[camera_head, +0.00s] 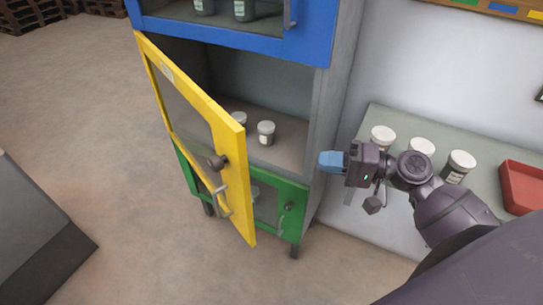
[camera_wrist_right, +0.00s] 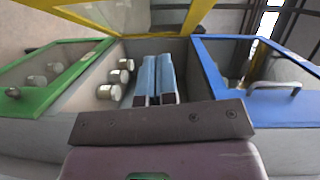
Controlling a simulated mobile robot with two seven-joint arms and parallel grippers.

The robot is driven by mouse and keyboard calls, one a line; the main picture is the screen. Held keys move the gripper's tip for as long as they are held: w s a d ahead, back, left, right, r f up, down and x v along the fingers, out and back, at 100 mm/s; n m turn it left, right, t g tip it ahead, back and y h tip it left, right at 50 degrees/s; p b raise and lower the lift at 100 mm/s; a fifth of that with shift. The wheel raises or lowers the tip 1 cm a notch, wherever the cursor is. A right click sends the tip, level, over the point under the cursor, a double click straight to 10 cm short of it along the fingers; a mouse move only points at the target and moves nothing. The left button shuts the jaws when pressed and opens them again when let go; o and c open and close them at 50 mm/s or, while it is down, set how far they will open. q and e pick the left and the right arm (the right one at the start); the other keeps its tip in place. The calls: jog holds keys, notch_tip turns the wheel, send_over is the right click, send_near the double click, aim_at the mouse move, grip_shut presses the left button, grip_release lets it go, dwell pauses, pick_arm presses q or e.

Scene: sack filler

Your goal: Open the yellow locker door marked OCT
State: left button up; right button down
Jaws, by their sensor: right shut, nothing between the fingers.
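The yellow locker door (camera_head: 205,102) stands swung well open, out from the grey cabinet. In the right wrist view the yellow frame (camera_wrist_right: 195,14) crosses the top. My right gripper (camera_head: 328,162) is to the right of the cabinet's opening, apart from the door and its handle. Its blue fingers (camera_wrist_right: 158,82) are shut and empty in the wrist view. My left gripper is not in view.
Jars (camera_head: 266,132) stand on the opened compartment's shelf. The blue door (camera_head: 305,45) above and green door (camera_head: 293,198) below look shut. A side counter (camera_head: 392,115) carries white-lidded jars (camera_head: 421,147) and a red bin (camera_head: 523,183).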

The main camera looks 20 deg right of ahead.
jog(key=w+a+r+y+p, duration=0.1)
jog(key=w+a+p, duration=0.2)
jog(key=a, duration=1)
jog(key=shift+w+a+m+g, duration=0.2)
jog(key=shift+m+g, duration=0.1)
jog(key=shift+g, duration=0.1)
jog(key=shift+a, duration=0.15)
